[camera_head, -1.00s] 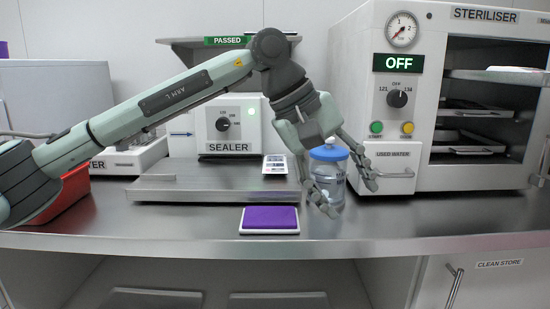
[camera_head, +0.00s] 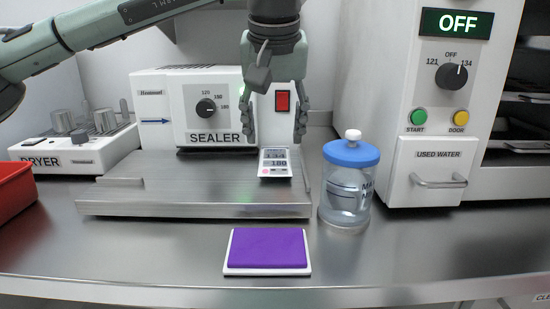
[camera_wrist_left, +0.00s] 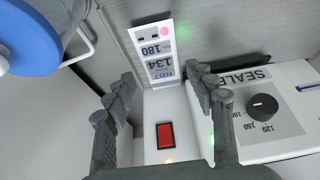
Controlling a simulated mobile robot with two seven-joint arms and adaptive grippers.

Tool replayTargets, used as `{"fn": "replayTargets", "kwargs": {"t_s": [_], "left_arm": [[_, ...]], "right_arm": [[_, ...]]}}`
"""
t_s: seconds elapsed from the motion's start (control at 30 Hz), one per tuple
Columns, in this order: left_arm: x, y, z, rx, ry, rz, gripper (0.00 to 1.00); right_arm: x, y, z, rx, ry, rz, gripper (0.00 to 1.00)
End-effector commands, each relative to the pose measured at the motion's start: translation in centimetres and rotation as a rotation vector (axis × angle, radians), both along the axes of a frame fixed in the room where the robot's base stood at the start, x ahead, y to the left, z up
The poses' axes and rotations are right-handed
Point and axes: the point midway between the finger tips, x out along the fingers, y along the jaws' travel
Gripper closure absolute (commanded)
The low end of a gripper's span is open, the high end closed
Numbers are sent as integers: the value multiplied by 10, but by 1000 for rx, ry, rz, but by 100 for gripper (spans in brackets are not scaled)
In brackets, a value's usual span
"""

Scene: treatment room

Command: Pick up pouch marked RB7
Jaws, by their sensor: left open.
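No pouch that I can read as RB7 shows. My left gripper (camera_head: 274,135) is open and points down in front of the sealer (camera_head: 215,110), with nothing between its fingers. Just below the fingertips, a small white card (camera_head: 275,171) marked 180 lies on the sealer's metal ledge. In the left wrist view the card (camera_wrist_left: 157,50) reads 134 and 180, with a pink dot at one end; its small top line is too blurred to read surely. The open fingers (camera_wrist_left: 160,78) are on either side of the near end of the card. My right gripper is not in view.
A clear jar with a blue lid (camera_head: 351,153) stands right of the ledge. A purple pad (camera_head: 267,248) lies in front. The steriliser (camera_head: 437,130) reads OFF at right. The dryer (camera_head: 75,155) and a red bin (camera_head: 14,190) are at left. The front bench is mostly clear.

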Motion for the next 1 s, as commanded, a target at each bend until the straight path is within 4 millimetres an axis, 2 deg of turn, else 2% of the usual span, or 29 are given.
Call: {"fn": "replayTargets", "kwargs": {"t_s": [0.17, 0.43, 0.67, 0.9, 1.0], "left_arm": [[7, 0, -14, 1, 2, 0, 45], [23, -1, -49, 0, 3, 1, 45], [25, -1, -53, -2, 0, -1, 45], [25, -1, -52, -1, 0, 1, 72], [25, -1, -52, -1, 0, 1, 73]], "right_arm": [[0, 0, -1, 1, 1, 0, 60], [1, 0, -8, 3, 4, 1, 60], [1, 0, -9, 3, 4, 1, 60], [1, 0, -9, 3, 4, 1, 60], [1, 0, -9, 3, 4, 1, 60]]}}
